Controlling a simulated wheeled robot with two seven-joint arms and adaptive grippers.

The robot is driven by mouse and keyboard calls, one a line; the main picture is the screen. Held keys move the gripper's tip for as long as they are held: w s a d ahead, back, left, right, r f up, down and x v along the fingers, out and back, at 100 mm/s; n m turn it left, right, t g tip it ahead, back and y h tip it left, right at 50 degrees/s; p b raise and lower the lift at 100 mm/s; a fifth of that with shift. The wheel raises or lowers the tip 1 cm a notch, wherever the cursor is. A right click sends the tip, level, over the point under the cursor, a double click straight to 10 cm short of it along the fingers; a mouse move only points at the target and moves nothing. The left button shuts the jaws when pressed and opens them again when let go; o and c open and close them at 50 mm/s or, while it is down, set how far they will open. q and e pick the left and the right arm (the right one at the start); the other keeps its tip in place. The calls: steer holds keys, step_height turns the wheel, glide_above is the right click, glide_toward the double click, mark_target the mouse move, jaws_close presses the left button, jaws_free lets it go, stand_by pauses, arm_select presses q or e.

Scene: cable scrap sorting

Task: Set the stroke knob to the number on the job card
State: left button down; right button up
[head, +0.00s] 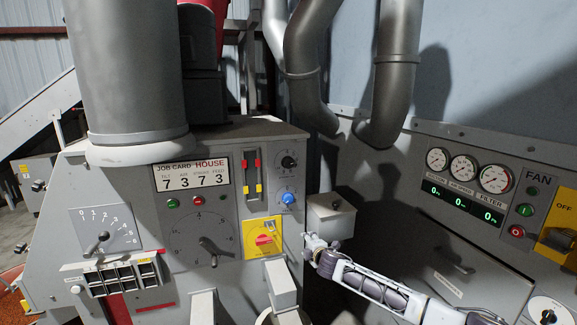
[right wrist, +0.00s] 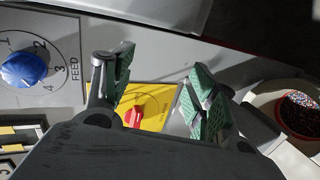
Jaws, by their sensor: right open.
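The job card (head: 191,175) on the grey machine panel reads HOUSE with the digits 7 3 7 3; its small column labels are hard to read, the third looking like STROKE. A small black knob (head: 288,161) sits above a blue knob (head: 288,198); the blue knob (right wrist: 24,70) is labelled FEED in the right wrist view. A large dial with a dark knob (head: 208,245) is lower left. I cannot read which black knob is labelled stroke. My right gripper (head: 309,243) is open and empty, right of the yellow plate; its green-padded fingers (right wrist: 163,88) show in the wrist view.
A yellow plate with a red switch (head: 264,240) is beside my right gripper. A grey box (head: 330,217) stands close to its right. Slider levers (head: 252,175), a tilt lever (head: 98,243) and white blocks (head: 280,284) project from the machine. The fan panel (head: 466,190) is at right.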

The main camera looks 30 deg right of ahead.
arm_select(q)
step_height(320, 180, up, 2)
steer(key=shift+s+r+p, duration=0.1)
steer(key=shift+s+p, duration=0.05)
steer(key=shift+p, duration=0.9)
arm_select(e)
steer(key=s+a+r+n+t, duration=0.1)
steer(key=a+r+n+t, duration=0.1)
steer(key=r, duration=1.3)
steer(key=s+a+r+n+t, duration=0.2)
steer(key=a+r+n, duration=0.1)
steer(key=r, duration=1.3)
steer(key=shift+a+n, duration=0.3)
steer(key=shift+n, duration=0.3)
steer(key=shift+r, duration=0.15)
